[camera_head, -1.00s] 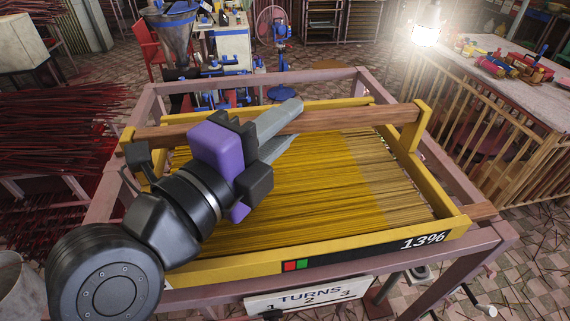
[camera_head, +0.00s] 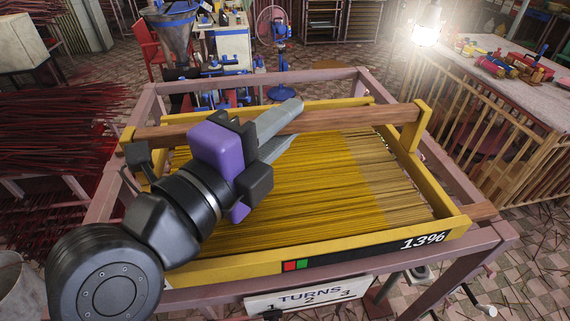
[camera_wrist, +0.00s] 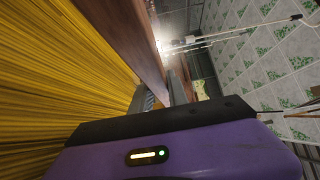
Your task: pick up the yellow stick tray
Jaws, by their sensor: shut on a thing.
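The yellow stick tray (camera_head: 345,255) sits on a pinkish metal frame in the head view. It is full of yellow sticks (camera_head: 300,195), with a paler band toward the right. A brown wooden bar (camera_head: 350,121) spans the tray's far side as a handle between two yellow uprights. My gripper (camera_head: 294,122) is shut on this bar, with one grey finger on each side. In the wrist view the bar (camera_wrist: 122,35) runs down between the fingers (camera_wrist: 160,94), with the sticks to its left. The tray's front shows "13%" and a red and a green square.
The pinkish frame (camera_head: 487,240) surrounds the tray, with a "TURNS 1 2 3" sign (camera_head: 310,296) below its front. Dark red stick bundles (camera_head: 55,130) lie at the left. A table with coloured items (camera_head: 505,66) stands at the right. A funnel machine (camera_head: 172,35) is behind.

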